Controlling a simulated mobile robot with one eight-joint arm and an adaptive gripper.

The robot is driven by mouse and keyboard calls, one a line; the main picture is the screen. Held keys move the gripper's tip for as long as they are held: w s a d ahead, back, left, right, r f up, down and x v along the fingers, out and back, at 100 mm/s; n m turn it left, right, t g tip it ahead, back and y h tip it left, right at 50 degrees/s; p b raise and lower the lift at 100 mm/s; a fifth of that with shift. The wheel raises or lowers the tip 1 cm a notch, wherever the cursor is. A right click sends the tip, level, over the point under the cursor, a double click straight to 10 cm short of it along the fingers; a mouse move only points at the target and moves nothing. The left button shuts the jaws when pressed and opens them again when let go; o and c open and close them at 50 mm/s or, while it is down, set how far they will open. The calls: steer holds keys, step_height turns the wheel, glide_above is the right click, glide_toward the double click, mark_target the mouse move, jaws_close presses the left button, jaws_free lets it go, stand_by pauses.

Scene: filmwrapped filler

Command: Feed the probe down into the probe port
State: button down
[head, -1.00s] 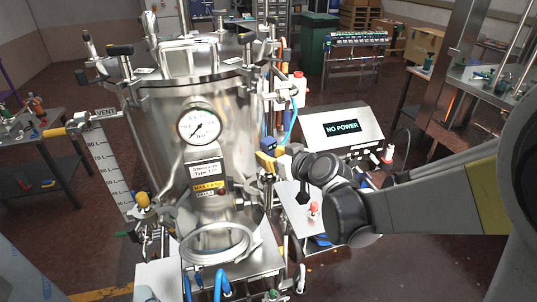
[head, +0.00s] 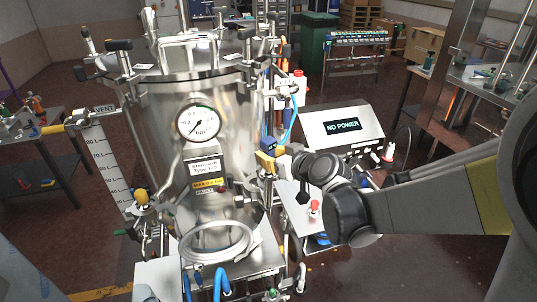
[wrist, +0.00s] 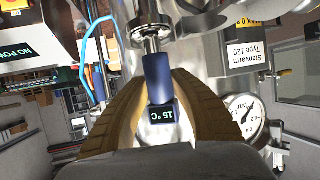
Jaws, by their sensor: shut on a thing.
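My gripper (wrist: 150,115) has two tan fingers, shut on the blue handle of the probe (wrist: 157,78). The handle carries a small dark display reading 15 °C. In the head view my gripper (head: 268,160) is at the right side of the steel vessel, with the blue probe handle (head: 268,145) showing above the fingers. In the wrist view the handle is lined up with a round steel fitting (wrist: 150,32), apparently the probe port, and its end is very close to it. How far the probe's shaft is inside cannot be told.
The steel vessel (head: 150,150) has a pressure gauge (head: 198,123), clamps and valves close to my gripper. A blue hose (head: 292,122) runs behind it. A control box (head: 345,128) reading NO POWER stands to the right. Open floor shows at lower right.

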steer(key=shift+f, duration=0.1)
steer(key=c, duration=1.1)
jaws_free()
steer(key=v, duration=1.2)
